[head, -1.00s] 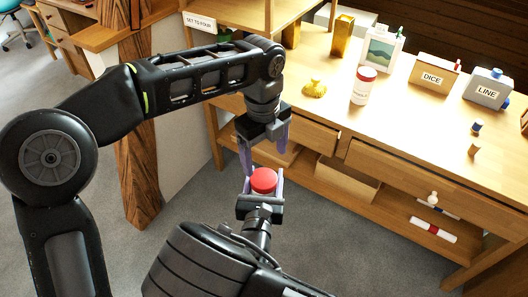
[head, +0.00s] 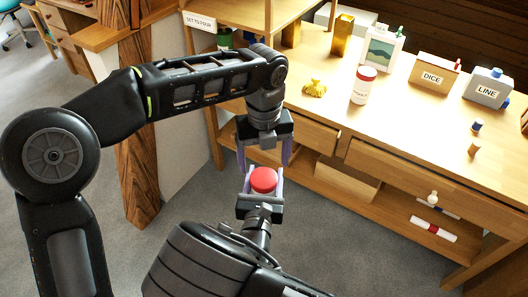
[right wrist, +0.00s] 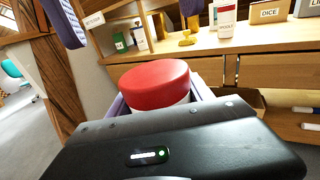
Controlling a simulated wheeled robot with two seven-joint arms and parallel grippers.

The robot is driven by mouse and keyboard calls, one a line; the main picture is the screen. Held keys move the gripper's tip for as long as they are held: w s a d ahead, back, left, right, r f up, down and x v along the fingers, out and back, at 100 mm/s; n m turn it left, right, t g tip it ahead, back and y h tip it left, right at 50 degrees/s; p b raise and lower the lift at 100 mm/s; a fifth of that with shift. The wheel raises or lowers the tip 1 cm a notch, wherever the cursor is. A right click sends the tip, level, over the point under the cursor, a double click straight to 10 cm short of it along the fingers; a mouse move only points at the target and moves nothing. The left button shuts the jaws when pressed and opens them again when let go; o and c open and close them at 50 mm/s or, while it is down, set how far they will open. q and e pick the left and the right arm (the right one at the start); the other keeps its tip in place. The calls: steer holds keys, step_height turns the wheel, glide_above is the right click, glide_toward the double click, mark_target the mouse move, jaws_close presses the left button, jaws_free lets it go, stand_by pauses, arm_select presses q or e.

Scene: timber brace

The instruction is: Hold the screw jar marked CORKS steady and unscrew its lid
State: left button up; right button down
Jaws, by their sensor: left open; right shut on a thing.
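A jar with a round red lid (head: 263,179) is held upright between the fingers of my right gripper (head: 262,190), in front of the workbench. In the right wrist view the red lid (right wrist: 155,84) shows large, with a strip of white jar body (right wrist: 183,101) below it. The rest of the body and any CORKS marking are hidden. My left gripper (head: 264,166) points down above the lid, open and empty, its purple fingers apart on either side. One left finger (right wrist: 64,22) shows at the top left of the right wrist view, clear of the lid.
The workbench (head: 320,112) stands behind. On it are another red-lidded white jar (head: 363,86), a yellow object (head: 315,89), a DICE box (head: 433,75) and a LINE container (head: 488,88). A timber post (head: 140,180) stands at left. Open floor lies below the grippers.

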mark_target(264, 178)
arm_select(q)
steer(key=shift+f, duration=2.8)
steer(key=shift+c, duration=0.2)
steer(key=c, duration=1.4)
steer(key=n, duration=0.3)
steer(key=shift+c, duration=0.2)
steer(key=n, duration=0.5)
steer(key=shift+r, duration=0.1)
steer(key=n, duration=0.5)
steer(key=shift+n, duration=0.3)
steer(key=o, duration=1.4)
steer(key=shift+o, duration=0.7)
steer(key=shift+s, duration=0.1)
